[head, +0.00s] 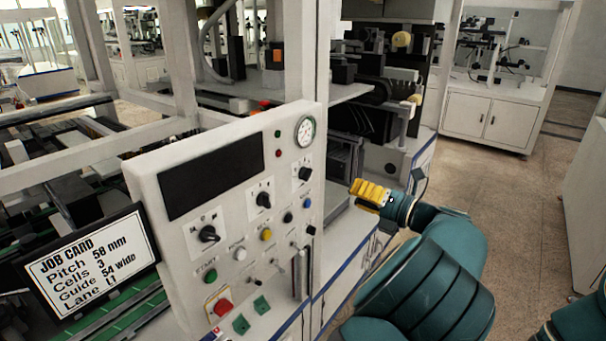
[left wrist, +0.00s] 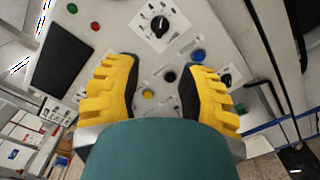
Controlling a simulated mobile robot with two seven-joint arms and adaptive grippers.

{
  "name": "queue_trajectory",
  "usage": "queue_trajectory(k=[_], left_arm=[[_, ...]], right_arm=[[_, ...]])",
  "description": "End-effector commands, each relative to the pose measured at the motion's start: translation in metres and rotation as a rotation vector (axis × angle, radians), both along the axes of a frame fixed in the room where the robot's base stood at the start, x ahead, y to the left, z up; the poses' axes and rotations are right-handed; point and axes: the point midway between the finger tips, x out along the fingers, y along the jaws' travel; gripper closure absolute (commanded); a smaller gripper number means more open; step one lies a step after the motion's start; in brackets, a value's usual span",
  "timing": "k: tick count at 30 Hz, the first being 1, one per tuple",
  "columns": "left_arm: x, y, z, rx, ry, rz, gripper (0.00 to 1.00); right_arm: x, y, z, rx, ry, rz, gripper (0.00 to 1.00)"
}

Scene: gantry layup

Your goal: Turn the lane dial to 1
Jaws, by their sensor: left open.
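The white control panel (head: 180,200) carries three black dials in a rising row: a left dial (head: 208,233), a middle dial (head: 263,199) and a right dial (head: 305,173). Their labels are too small to read, so I cannot tell which is the lane dial. My left gripper (head: 370,193), with yellow fingers, is to the right of the panel in the head view. In the left wrist view its fingers (left wrist: 158,85) are spread and empty, facing the panel. A dial (left wrist: 160,25) on a white scale plate shows beyond them, apart from both fingers. My right gripper is not in view.
A job card screen (head: 88,257) at the left reads Lane L1. Below the dials sit a yellow button (head: 266,235), a blue button (head: 308,203), a red button (head: 222,307) and several small switches. A gauge (head: 306,131) is above. Open floor lies at the right.

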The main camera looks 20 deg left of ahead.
Motion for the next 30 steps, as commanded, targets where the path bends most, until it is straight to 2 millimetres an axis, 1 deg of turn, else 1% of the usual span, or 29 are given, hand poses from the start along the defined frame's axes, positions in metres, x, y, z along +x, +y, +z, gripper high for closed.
queue_trajectory(k=[5, 15, 21, 25, 30], left_arm=[[0.006, 0.018, -0.001, 0.001, 0.001, 0.004, 0.6], [0.028, 0.079, -0.001, 0.0, 0.0, 0.005, 0.6], [0.039, 0.11, -0.001, 0.0, 0.0, 0.003, 0.6], [0.044, 0.122, 0.0, 0.0, 0.0, 0.002, 0.6], [0.047, 0.129, 0.0, 0.0, -0.001, 0.001, 0.6]], right_arm=[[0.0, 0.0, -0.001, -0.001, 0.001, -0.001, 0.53], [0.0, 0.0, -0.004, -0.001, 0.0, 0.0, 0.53], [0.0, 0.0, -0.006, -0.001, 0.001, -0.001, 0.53], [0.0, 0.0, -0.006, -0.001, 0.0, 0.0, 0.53], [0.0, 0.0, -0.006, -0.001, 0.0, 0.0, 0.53]])
